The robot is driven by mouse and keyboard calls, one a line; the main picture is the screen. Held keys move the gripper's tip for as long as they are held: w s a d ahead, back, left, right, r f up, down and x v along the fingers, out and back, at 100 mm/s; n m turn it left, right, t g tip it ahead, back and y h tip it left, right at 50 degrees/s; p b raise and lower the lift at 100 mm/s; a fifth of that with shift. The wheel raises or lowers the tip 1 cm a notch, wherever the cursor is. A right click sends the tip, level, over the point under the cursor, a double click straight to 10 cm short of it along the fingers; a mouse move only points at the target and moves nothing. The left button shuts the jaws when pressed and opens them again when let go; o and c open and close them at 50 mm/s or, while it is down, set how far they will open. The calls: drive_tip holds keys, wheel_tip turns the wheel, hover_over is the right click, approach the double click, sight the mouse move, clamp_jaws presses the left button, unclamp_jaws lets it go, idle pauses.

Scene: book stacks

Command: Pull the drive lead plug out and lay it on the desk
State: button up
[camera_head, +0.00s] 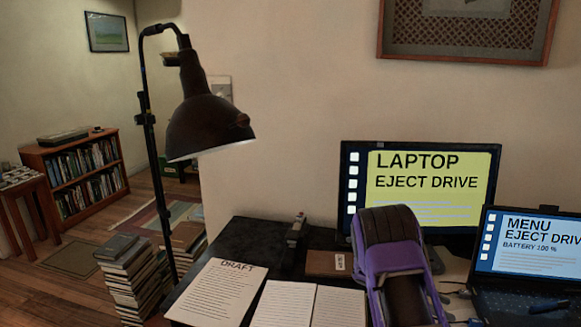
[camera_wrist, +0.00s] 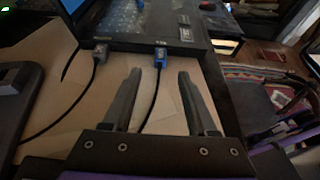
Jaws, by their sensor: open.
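In the wrist view a blue plug (camera_wrist: 160,57) sits in the near edge of the dark laptop (camera_wrist: 185,32), with a dark lead running back towards me. A grey plug (camera_wrist: 100,52) sits in the same edge to its left, with its own black lead. Which one is the drive lead is not labelled. My gripper (camera_wrist: 160,75) is open and empty, its fingers on either side of the blue plug's line, with the plug just beyond the tips. The laptop screen (camera_head: 530,240) in the head view reads "MENU EJECT DRIVE". My purple arm hides part of the desk there.
In the head view a monitor (camera_head: 420,165) reading "LAPTOP EJECT DRIVE" stands behind my arm. A DRAFT sheet (camera_head: 215,292) and an open notebook (camera_head: 305,305) cover the desk front. A black lamp (camera_head: 205,120) rises at left. Book stacks (camera_head: 130,280) stand on the floor.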

sight(470, 320)
drive_tip(key=shift+s+d+f, duration=0.1)
idle(0.3)
drive_tip(key=shift+b+x, duration=1.2)
drive_tip(key=shift+x, duration=3.2)
clamp_jaws()
drive_tip(key=shift+w+a, duration=0.25)
drive_tip(key=shift+a, duration=0.75)
drive_tip(key=shift+w+a, duration=0.25)
drive_tip(key=shift+a, duration=0.7)
drive_tip(key=shift+w+a, duration=0.2)
drive_tip(key=shift+a, duration=0.8)
